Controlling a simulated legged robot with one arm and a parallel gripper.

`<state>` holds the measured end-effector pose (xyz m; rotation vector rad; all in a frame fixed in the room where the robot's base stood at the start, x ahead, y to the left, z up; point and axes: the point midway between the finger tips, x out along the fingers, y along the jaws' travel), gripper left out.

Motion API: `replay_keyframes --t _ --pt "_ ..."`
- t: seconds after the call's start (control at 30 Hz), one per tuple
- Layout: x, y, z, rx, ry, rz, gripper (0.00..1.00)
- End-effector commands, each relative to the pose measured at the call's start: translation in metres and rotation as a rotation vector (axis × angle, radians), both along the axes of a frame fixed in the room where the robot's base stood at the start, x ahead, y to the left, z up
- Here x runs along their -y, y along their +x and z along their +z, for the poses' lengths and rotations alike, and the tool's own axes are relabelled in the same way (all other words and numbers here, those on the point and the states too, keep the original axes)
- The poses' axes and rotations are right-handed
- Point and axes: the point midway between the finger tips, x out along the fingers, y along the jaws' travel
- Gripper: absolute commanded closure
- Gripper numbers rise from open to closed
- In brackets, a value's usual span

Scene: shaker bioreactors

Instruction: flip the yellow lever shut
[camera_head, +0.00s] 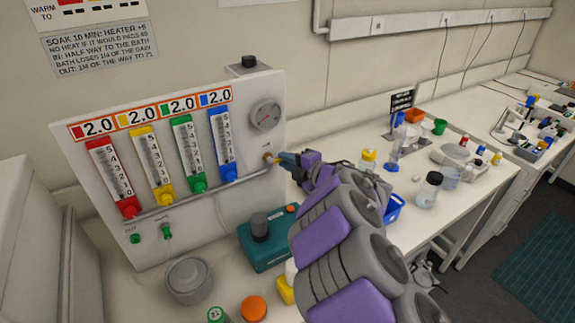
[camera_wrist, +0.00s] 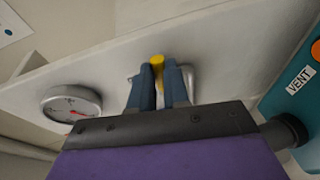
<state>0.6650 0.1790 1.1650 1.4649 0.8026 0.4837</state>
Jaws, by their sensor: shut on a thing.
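The yellow lever (camera_wrist: 157,62) shows in the wrist view between the tips of my gripper's (camera_wrist: 160,82) two dark blue fingers. The fingers are shut on it, close against the white panel (camera_wrist: 215,45). In the head view my gripper (camera_head: 281,160) reaches the right part of the upright panel (camera_head: 88,232), just below the round gauge (camera_head: 265,115). A small brass-coloured fitting (camera_head: 268,157) sits at the fingertips there. The fingers hide most of the lever, so I cannot tell its angle or whether the valve is open or shut.
Red, yellow, green and blue flow tubes (camera_head: 222,143) line the panel left of my gripper. A teal box (camera_head: 262,245) and a grey round pot (camera_head: 188,280) stand below on the bench. Bottles, including a yellow-capped one (camera_head: 368,160), stand to the right of my arm.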

Motion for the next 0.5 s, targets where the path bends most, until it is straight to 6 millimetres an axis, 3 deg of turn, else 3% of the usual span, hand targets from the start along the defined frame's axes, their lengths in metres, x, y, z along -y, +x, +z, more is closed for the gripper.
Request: replay_keyframes --t 0.5 --pt "-0.0008 -0.0014 -0.0034 0.020 -0.048 0.004 1.00"
